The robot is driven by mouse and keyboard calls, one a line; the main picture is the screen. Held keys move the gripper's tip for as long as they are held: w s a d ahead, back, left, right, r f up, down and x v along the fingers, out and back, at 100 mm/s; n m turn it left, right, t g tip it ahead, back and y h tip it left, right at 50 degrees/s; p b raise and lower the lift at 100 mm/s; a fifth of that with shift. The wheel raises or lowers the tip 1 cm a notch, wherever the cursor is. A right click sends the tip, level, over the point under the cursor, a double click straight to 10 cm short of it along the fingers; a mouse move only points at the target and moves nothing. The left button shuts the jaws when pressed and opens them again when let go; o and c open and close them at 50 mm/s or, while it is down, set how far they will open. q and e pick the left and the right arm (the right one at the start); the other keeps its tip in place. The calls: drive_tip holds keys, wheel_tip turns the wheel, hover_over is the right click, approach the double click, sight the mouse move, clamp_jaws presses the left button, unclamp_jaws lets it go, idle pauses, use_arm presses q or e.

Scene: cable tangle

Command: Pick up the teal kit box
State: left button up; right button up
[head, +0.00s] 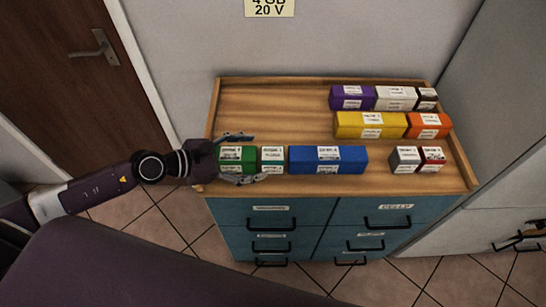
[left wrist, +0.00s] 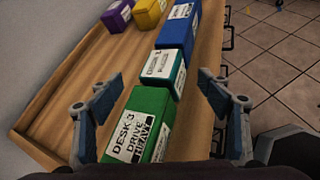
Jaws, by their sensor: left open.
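The teal kit box (head: 272,159) is a small box with a white label. It stands in the front row on the wooden cabinet top, between a green box (head: 236,158) and a long blue box (head: 328,160). In the left wrist view the teal box (left wrist: 166,69) lies beyond the green box (left wrist: 145,125). My left gripper (head: 260,157) is open over the front row. Its fingers lie on both sides of the green box and reach towards the teal box; nothing is gripped. My right gripper is not in view.
A purple box (head: 351,98), a white box (head: 395,97), a yellow box (head: 369,125) and an orange box (head: 428,126) stand behind to the right. A grey box (head: 404,160) stands front right. A raised rim (head: 213,108) edges the cabinet top. The back left is clear.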

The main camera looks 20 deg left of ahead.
sight(267, 156)
use_arm(q)
drive_tip(key=shift+w+d+p, duration=0.3)
drive_tip(key=shift+d, duration=0.05)
drive_tip(key=p+x, duration=0.1)
drive_tip(key=x, duration=0.2)
drive_tip(key=shift+s, duration=0.1)
drive_tip(key=shift+p+x, duration=0.35)
drive_tip(key=shift+x, duration=0.4)
drive_tip(key=shift+f, duration=0.1)
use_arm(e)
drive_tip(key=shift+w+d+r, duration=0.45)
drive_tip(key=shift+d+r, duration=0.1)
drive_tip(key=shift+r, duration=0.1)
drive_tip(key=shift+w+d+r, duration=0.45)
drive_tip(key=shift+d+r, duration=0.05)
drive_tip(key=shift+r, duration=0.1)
use_arm(q)
drive_tip(key=shift+s, duration=0.1)
drive_tip(key=c, duration=1.5)
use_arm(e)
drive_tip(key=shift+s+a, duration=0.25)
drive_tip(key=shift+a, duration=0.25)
